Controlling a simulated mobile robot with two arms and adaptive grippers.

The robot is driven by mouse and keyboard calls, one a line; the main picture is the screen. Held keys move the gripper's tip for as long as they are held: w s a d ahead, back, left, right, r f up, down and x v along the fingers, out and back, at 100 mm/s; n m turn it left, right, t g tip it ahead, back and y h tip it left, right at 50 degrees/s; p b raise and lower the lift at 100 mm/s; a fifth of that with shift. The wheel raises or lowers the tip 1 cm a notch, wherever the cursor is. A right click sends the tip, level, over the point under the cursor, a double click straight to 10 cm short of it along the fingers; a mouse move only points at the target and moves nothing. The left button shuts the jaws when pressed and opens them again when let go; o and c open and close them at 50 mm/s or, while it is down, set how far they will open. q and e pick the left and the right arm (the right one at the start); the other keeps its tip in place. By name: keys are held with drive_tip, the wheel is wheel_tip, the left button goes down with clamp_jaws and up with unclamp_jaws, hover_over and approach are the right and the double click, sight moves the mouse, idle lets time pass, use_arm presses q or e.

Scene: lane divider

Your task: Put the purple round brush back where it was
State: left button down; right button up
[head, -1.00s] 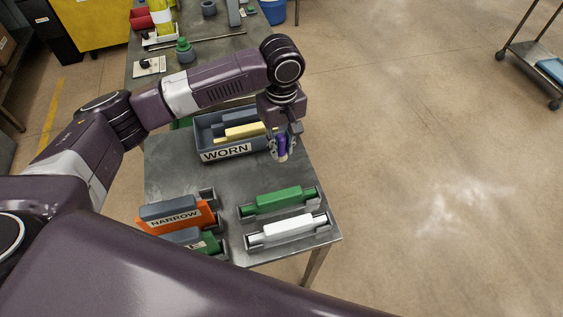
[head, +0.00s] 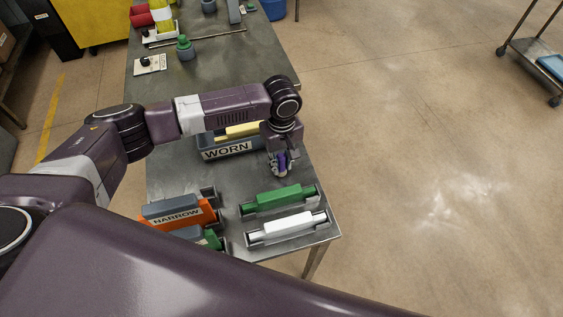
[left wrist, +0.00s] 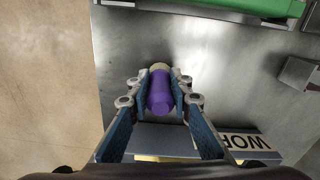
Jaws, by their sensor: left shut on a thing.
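My left gripper (head: 280,168) is shut on the purple round brush (head: 284,158), over the table between the WORN bin and the green brush's holder. In the left wrist view the purple brush (left wrist: 160,95) sits between the two fingers (left wrist: 160,86), with a pale tip at its far end. I cannot tell whether that tip touches the table. My right gripper is not in view.
The grey WORN bin (head: 228,149) holds a yellow brush (head: 242,129). A green brush (head: 279,199) and a white brush (head: 288,227) lie in holders at the front right. An orange NARROW holder (head: 178,216) stands left. Bare table lies between them.

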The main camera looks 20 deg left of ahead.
use_arm(q)
drive_tip(key=c, duration=1.7)
unclamp_jaws()
drive_tip(key=shift+c, duration=0.2)
wheel_tip(320, 180, up, 11)
drive_tip(key=b, duration=0.2)
drive_tip(key=shift+r+b, duration=0.2)
drive_tip(key=shift+b, duration=0.15)
drive_tip(key=shift+r, duration=0.4)
drive_tip(key=shift+d+f, duration=0.1)
